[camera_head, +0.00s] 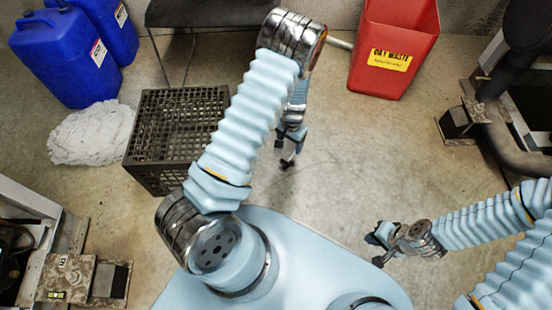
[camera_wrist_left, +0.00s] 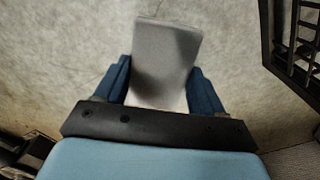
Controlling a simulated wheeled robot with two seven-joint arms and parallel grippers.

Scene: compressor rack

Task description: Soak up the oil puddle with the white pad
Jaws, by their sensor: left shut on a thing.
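My left gripper (camera_head: 290,160) hangs over the bare floor right of the black crate. In the left wrist view my left gripper (camera_wrist_left: 160,88) is shut on a flat, pale grey-white pad (camera_wrist_left: 165,60), held between its two blue fingers. The pad sticks out past the fingertips, with a shadow across it. I cannot make out the pad in the head view. No clear oil puddle shows in either view; the floor has only faint darker marks. My right gripper (camera_head: 374,250) is at lower right in the head view, its fingers apart and empty.
A black crate (camera_head: 165,172) stands left of my left arm, with a crumpled white heap (camera_head: 92,134) beside it. Blue jugs (camera_head: 70,60) stand at the back left. A red waste bin (camera_head: 394,50) stands at the back right. The middle floor is clear.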

